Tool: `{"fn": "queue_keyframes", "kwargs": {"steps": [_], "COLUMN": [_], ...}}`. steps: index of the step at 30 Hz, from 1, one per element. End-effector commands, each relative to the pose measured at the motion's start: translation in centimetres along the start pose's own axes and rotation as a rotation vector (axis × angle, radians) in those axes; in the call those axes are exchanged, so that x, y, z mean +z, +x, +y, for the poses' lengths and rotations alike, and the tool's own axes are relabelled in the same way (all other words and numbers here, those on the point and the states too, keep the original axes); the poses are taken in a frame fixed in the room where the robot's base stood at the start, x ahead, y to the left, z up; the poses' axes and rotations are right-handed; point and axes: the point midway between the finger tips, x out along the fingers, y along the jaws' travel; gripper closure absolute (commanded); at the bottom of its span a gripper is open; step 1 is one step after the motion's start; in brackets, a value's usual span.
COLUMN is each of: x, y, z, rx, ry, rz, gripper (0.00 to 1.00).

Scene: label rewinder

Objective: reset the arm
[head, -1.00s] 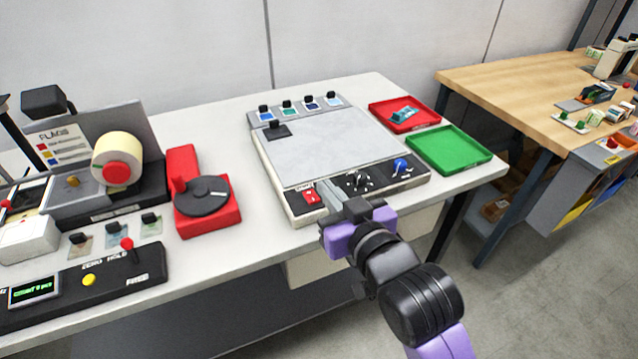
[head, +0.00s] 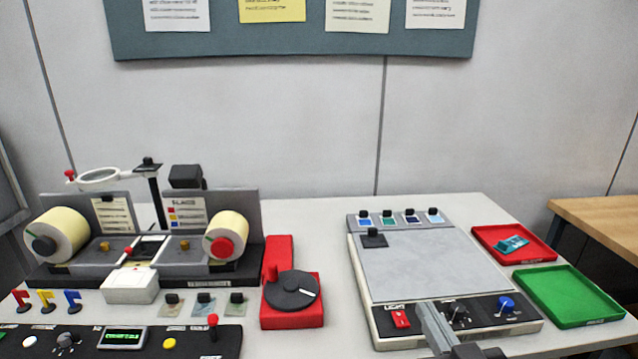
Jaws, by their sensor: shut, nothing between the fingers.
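My gripper (head: 437,330) reaches in from the bottom edge of the head view, over the front control strip of the grey-topped light panel (head: 420,266). Its fingers are shut with nothing between them. The fingertips lie between the red switch (head: 401,318) and the black lever knob (head: 459,314); whether they touch the strip I cannot tell. Most of my arm is below the picture. The blue knob (head: 506,304) is to the right of the fingers.
The label rewinder (head: 150,262) with two rolls stands at the left. A red turntable device (head: 291,300) sits between it and the panel. A red tray (head: 490,236) holding a teal item (head: 512,245) and an empty green tray (head: 570,302) are at the right. A control console (head: 128,347) lies front left.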

Motion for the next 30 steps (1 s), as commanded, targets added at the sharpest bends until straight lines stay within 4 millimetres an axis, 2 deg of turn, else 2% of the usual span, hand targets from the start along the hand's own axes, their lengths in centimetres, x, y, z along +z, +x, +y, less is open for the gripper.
{"fn": "queue_keyframes", "kwargs": {"steps": [1, 3, 8, 14, 22, 30], "x": [-1.1, -1.7, -0.8, 2.4, 7.5, 11.9], "y": [-0.1, -0.9, -3.6, -8.3, -16.9, -25.9], "z": [-0.5, -1.2, -1.8, -1.7, -1.0, -0.5], "rx": [-0.013, -0.035, -0.073, -0.105, -0.116, -0.072], "ry": [-0.005, -0.020, -0.061, -0.098, -0.097, -0.044], "rz": [0.046, 0.098, 0.167, 0.189, 0.141, 0.002], "gripper": [1.00, 1.00, 1.00, 1.00, 1.00, 1.00]}}
